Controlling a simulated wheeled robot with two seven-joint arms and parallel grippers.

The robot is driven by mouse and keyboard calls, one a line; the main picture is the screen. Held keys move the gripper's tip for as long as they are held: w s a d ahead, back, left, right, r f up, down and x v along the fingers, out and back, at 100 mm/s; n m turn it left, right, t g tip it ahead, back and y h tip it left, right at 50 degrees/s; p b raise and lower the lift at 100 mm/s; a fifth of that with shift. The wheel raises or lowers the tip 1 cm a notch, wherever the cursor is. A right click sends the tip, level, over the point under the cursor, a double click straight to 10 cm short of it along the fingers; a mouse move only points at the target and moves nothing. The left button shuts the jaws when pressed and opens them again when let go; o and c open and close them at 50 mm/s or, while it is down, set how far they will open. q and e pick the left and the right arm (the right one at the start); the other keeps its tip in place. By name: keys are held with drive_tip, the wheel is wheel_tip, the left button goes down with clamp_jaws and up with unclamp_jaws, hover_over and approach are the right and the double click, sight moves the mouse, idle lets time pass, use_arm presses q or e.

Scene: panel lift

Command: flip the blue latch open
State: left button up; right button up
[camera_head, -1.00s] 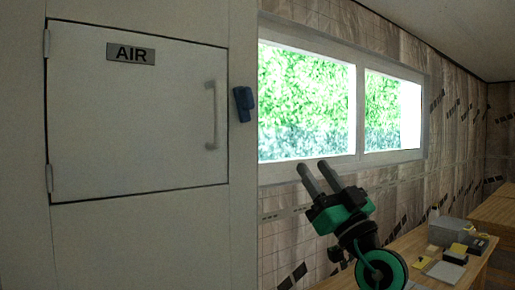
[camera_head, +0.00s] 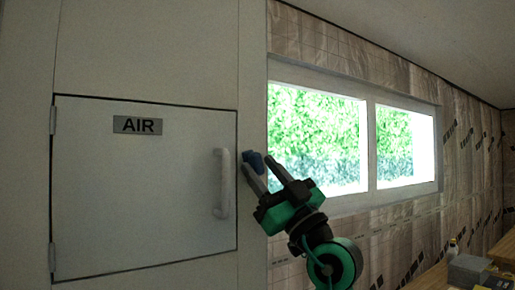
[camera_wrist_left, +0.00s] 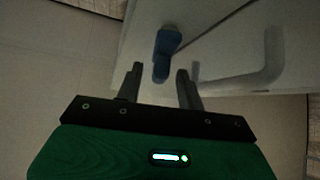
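The blue latch (camera_head: 255,160) sits on the white wall just right of the panel door (camera_head: 150,190) marked AIR, partly hidden by my left gripper. The door is shut, with a white bar handle (camera_head: 222,183) on its right side. My left gripper (camera_head: 257,165) is open, its two grey fingers pointing up at the latch. In the left wrist view the latch (camera_wrist_left: 167,42) has a rounded head, and its lower end lies between and just beyond the fingertips (camera_wrist_left: 158,78). I cannot tell whether they touch it. My right gripper is out of view.
A window (camera_head: 318,138) is set in the wall right of the latch. A wooden bench (camera_head: 432,278) at the lower right holds a grey box (camera_head: 468,270) and a small bottle (camera_head: 453,248). The wall around the latch is clear.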

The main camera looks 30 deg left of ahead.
use_arm(q)
drive_tip(key=shift+p+x, duration=0.35)
drive_tip(key=shift+x, duration=0.6)
drive_tip(key=shift+a+r, duration=0.1)
drive_tip(key=shift+a, duration=0.05)
drive_tip(key=shift+c, duration=0.5)
clamp_jaws()
